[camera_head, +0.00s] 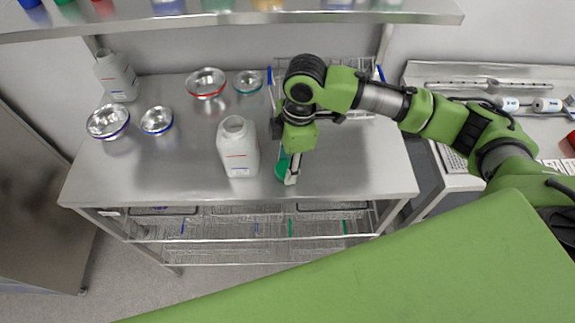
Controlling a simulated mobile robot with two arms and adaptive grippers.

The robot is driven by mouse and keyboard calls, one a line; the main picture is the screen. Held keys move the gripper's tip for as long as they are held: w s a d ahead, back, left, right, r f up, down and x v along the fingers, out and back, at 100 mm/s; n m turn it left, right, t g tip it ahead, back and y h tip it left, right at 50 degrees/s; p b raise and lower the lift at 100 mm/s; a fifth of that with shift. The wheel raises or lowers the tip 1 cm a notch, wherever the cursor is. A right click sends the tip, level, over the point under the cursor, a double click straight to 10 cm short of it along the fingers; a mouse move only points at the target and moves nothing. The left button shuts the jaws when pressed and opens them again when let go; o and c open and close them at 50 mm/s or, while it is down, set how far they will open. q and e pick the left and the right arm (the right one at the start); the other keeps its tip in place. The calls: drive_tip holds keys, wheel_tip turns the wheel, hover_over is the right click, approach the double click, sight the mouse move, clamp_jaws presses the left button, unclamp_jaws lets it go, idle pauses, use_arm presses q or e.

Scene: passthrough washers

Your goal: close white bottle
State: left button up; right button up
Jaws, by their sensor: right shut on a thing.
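A white bottle (239,158) with its top open and uncapped stands upright near the middle of the steel table. My right gripper (290,176) is just to the right of it, pointing down. It is shut on a round green cap (281,166), which is partly hidden by the fingers. The cap is beside the bottle, apart from its mouth; I cannot tell its exact height over the table. A second white bottle (118,79), also open at the top, stands at the back left. My left gripper is not in view.
Metal bowls with red (206,83), green (248,82) and blue rims (108,122), (157,121) stand on the steel table (180,178). A wire rack (340,73) is behind my right arm. A shelf (230,18) overhangs the back. The front left is clear.

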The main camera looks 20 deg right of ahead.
wheel_tip(320, 180, up, 2)
drive_tip(key=shift+r+b, duration=0.15)
drive_tip(key=shift+b, duration=0.4)
drive_tip(key=s+a+r+b, duration=0.2)
drive_tip(key=s+a+r, duration=0.7)
drive_tip(key=s+r, duration=0.1)
drive_tip(key=shift+s, duration=0.35)
